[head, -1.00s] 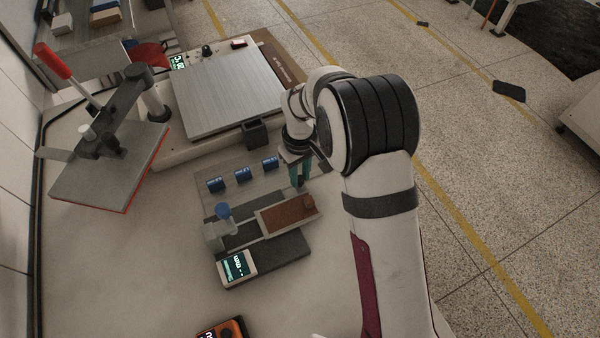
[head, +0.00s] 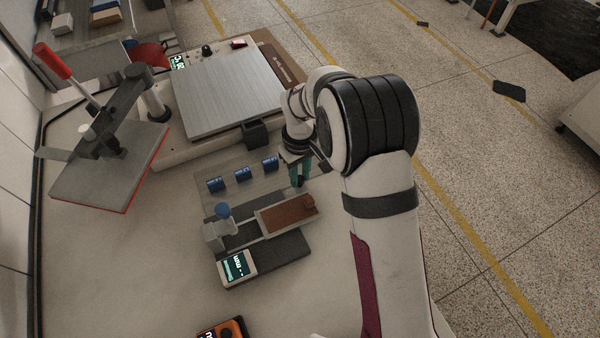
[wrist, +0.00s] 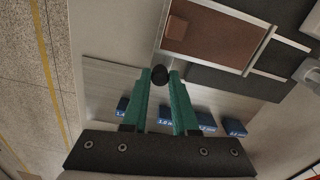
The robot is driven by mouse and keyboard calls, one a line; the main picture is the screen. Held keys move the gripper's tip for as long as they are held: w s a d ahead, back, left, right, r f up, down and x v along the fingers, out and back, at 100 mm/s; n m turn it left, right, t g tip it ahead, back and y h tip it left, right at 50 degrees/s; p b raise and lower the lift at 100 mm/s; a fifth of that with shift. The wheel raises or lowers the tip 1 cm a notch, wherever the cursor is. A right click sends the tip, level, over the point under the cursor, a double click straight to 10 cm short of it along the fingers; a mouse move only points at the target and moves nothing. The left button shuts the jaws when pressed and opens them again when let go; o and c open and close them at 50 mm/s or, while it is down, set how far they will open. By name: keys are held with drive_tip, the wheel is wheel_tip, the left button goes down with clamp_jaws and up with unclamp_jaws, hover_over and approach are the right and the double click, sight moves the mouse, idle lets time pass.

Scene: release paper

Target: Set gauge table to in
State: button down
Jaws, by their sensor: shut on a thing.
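The gauge (head: 262,252) stands on the bench, with a blue-topped part (head: 222,211) at its left and a lit display (head: 237,266) at its front. Its brown-topped table (head: 286,213) sits on the right side of the gauge and carries a small brown block, also seen in the wrist view (wrist: 178,28). My gripper (head: 300,180) is just behind the table's right end. In the wrist view its green fingers (wrist: 159,80) are shut on a small dark round piece (wrist: 159,75). I cannot tell whether this piece joins the gauge table.
Several blue labelled blocks (head: 242,175) stand in a row on a pale plate behind the gauge. A press with a red handle (head: 52,61) is at the left, and a flat grey metal plate (head: 222,90) at the back. An orange device (head: 222,329) lies at the front.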

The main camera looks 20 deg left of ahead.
drive_tip(key=s+a, duration=0.6)
drive_tip(key=shift+s+a, duration=0.2)
drive_tip(key=shift+s, duration=0.05)
drive_tip(key=c, duration=0.7)
unclamp_jaws()
wheel_tip(320, 180, up, 16)
drive_tip(key=shift+f, duration=0.1)
